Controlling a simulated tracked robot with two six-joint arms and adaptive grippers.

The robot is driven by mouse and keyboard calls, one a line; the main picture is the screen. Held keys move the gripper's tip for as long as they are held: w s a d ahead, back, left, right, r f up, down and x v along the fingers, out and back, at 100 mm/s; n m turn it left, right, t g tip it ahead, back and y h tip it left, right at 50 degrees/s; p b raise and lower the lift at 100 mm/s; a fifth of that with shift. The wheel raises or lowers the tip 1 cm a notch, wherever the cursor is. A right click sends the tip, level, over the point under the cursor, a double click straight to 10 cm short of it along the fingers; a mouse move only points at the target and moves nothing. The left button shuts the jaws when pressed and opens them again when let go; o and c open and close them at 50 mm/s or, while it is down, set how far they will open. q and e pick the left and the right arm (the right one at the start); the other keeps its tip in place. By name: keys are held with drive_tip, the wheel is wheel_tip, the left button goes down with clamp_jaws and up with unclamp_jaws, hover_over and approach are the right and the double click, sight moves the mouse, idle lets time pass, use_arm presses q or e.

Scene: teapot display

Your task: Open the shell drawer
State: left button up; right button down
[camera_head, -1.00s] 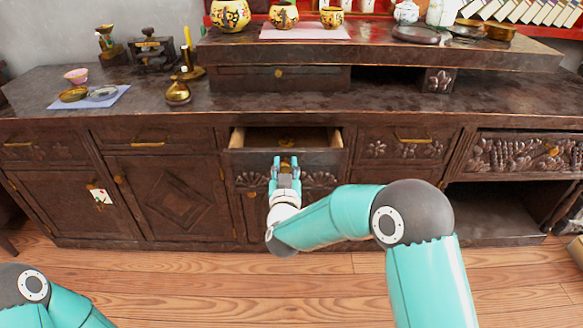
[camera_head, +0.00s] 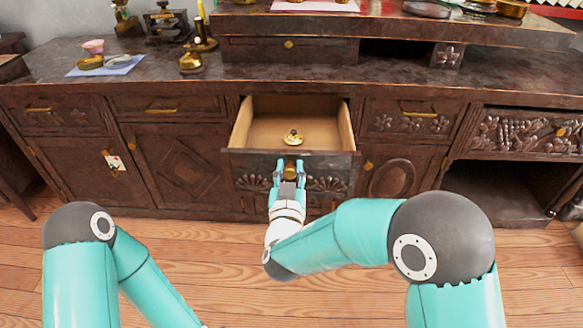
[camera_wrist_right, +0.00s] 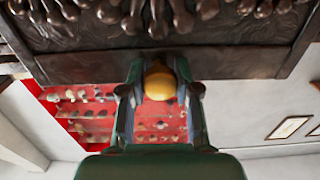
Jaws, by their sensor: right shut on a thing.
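The shell drawer (camera_head: 248,172), dark wood with carved shells on its front, stands well out of the cabinet in the head view. Its pale inside shows, with a small brass object (camera_head: 293,138) lying in it. My right gripper (camera_head: 289,168) is at the middle of the drawer front. In the right wrist view its fingers are shut on a round brass knob (camera_wrist_right: 160,82), below the carved drawer front (camera_wrist_right: 225,65). The left arm shows at the lower left of the head view, but its gripper is out of frame.
The cabinet top (camera_head: 390,78) holds a brass pot (camera_head: 192,62), a candlestick and small dishes on a blue cloth (camera_head: 105,66). Closed drawers and doors flank the open drawer. The wooden floor (camera_head: 345,290) in front is clear.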

drive_tip(key=c, duration=0.8)
unclamp_jaws()
drive_tip(key=shift+s, duration=0.1)
drive_tip(key=s, duration=0.7)
drive_tip(key=shift+s+f, duration=0.1)
drive_tip(key=shift+s, duration=0.05)
